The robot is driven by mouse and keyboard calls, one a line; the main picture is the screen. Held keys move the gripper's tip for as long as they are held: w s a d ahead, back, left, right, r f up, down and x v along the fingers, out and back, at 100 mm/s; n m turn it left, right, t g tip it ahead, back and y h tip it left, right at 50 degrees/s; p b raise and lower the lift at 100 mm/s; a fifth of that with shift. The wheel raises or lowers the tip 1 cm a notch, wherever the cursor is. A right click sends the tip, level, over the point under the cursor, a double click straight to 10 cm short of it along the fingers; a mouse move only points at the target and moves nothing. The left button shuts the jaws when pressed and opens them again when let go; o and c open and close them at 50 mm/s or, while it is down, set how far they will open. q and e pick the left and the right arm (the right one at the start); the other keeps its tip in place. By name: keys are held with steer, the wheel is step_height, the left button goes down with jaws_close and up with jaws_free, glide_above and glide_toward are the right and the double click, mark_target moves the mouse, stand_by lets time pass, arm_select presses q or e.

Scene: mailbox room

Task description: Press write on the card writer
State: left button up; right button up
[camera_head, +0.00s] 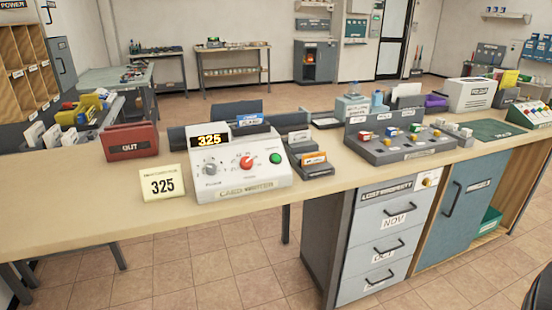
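The white card writer (232,185) stands on the long counter, left of the middle in the head view. Its lit display (209,140) reads 325. Its sloped front carries a grey knob (211,169) at left, a red knob (247,162) in the middle and a round green button (276,158) at right. The small labels under them are too small to read. A blue card (249,120) stands upright at the writer's top back. A cream note (162,184) showing 325 stands left of the writer. Neither of my grippers is in view.
A red box marked OUT (131,144) stands behind the note. A small dark tray with an orange-topped card (313,158) sits close right of the writer. A grey panel with several coloured knobs (400,148) stands further right. The counter's front left is bare.

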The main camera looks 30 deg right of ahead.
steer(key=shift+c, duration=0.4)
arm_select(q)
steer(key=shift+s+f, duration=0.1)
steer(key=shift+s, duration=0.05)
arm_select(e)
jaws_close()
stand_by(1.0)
